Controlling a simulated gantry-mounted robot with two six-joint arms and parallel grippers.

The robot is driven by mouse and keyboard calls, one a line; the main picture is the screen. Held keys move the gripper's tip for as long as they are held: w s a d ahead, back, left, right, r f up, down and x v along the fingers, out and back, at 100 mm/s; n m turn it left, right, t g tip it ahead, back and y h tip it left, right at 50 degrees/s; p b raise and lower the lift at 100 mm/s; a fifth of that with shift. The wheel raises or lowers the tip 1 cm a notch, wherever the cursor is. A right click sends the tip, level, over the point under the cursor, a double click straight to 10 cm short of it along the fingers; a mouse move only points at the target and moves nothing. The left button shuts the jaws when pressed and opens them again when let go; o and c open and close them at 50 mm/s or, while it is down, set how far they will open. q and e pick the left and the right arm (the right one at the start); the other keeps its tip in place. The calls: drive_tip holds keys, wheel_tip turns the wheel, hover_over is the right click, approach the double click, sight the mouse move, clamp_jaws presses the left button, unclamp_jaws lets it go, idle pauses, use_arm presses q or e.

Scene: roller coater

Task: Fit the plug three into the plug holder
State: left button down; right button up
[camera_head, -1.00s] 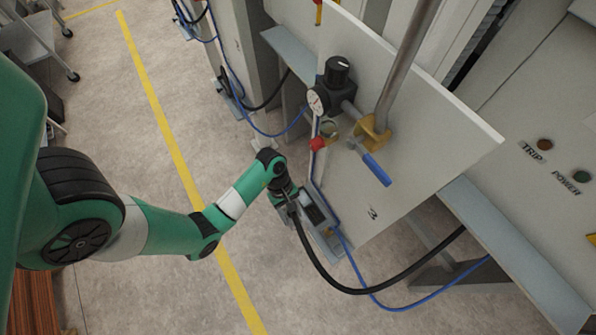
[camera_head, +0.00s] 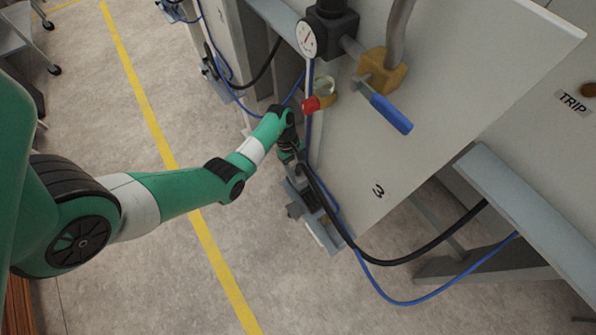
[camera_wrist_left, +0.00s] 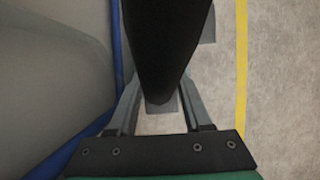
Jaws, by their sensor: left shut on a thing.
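My left gripper (camera_head: 290,152) is beside the lower left edge of the panel marked 3, at the upper end of the grey plug holder (camera_head: 322,236). In the left wrist view, a thick black cylindrical body, plug three with its cable (camera_wrist_left: 160,45), stands between the fingers of my left gripper (camera_wrist_left: 160,100), which is shut on it. The black cable (camera_head: 400,259) runs from the gripper past the holder and loops right. The plug's tip is hidden, and I cannot tell whether it touches the holder. My right gripper is not in view.
The white panel (camera_head: 440,130) carries a gauge (camera_head: 307,40), a red knob (camera_head: 311,104) and a blue-handled valve (camera_head: 390,114). A blue hose (camera_head: 400,302) loops under the black cable. Another floor unit stands further back.

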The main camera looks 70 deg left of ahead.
sight(298, 177)
use_arm(q)
wheel_tip(298, 177, down, 3)
drive_tip(key=shift+a+f+b, duration=0.15)
drive_tip(key=shift+b, duration=0.6)
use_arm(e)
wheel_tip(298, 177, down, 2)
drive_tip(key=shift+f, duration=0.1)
use_arm(q)
drive_tip(key=shift+c, duration=1.6)
unclamp_jaws()
drive_tip(key=shift+f, duration=0.1)
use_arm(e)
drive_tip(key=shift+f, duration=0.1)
